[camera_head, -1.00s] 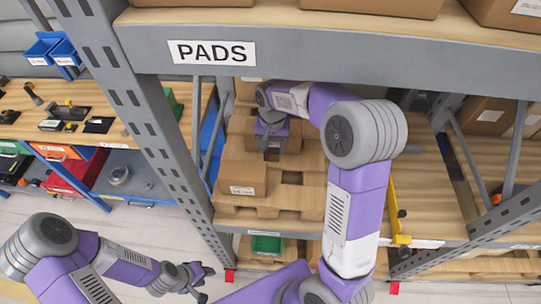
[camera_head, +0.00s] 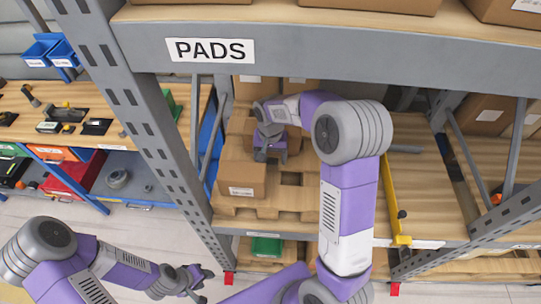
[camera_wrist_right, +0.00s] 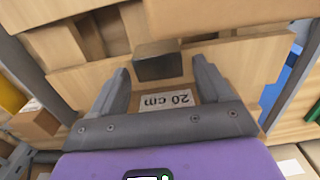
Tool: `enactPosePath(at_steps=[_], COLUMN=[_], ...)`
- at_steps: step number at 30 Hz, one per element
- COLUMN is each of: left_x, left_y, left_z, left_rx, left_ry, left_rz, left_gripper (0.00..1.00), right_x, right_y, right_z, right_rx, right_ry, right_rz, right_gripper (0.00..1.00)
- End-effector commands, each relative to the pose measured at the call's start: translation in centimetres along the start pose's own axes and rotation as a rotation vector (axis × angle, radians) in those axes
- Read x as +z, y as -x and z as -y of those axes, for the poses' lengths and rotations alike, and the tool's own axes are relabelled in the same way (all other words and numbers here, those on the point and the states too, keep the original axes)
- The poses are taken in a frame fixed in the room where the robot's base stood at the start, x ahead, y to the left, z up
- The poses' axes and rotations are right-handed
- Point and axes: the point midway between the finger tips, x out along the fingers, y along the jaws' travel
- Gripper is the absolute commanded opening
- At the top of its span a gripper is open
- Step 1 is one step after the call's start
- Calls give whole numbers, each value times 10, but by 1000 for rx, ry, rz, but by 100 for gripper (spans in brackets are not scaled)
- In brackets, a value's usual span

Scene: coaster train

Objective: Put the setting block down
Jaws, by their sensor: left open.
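A small dark grey block, probably the setting block (camera_wrist_right: 158,62), shows in the right wrist view between and just beyond my right fingertips. My right gripper (camera_wrist_right: 161,72) has its fingers apart, with a narrow gap on each side of the block. A white label reading "20 cm" (camera_wrist_right: 167,99), upside down, sits on wood between the fingers. In the head view my right gripper (camera_head: 264,155) reaches low over the wooden pallet (camera_head: 295,200), behind a cardboard box; the block cannot be made out there. My left gripper (camera_head: 198,283) is open and empty, low at the left.
The cardboard box (camera_head: 242,179) stands at the pallet's front left. The shelf beam marked PADS (camera_head: 300,50) crosses above my right arm. A grey rack upright (camera_head: 130,110) stands left, and a yellow bar (camera_head: 391,195) lies right. The shelf boards at right (camera_head: 430,190) are mostly clear.

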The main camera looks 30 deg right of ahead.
Motion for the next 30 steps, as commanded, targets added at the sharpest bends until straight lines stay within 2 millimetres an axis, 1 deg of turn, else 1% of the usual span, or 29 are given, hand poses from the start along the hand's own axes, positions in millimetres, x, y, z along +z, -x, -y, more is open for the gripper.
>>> enactPosePath(at_steps=[5, 8, 11, 18, 21, 25, 30], left_x=[0, 0, 0, 0, 0, 0, 0], left_y=[0, 3, 4, 8, 10, 10, 10], left_z=[0, -1, -1, -3, -4, -4, -4], left_rx=[0, 0, 0, 0, 0, 0, 0], left_ry=[0, 0, 0, 0, 0, 0, 0], left_rz=[0, 0, 0, 0, 0, 0, 0], left_gripper=[40, 40, 40, 40, 40, 40, 40], right_x=[0, 0, -1, 0, 0, 0, 0], right_y=[0, 4, 17, 59, 70, 78, 78], right_z=[0, 0, 0, 1, 0, 0, 0], right_rx=[0, -1, -2, -3, -2, -1, 0], right_ry=[0, 0, 0, 0, 0, 0, 0], right_rz=[0, -1, -3, -3, -2, 0, 0], right_gripper=[78, 78, 78, 78, 78, 78, 78])
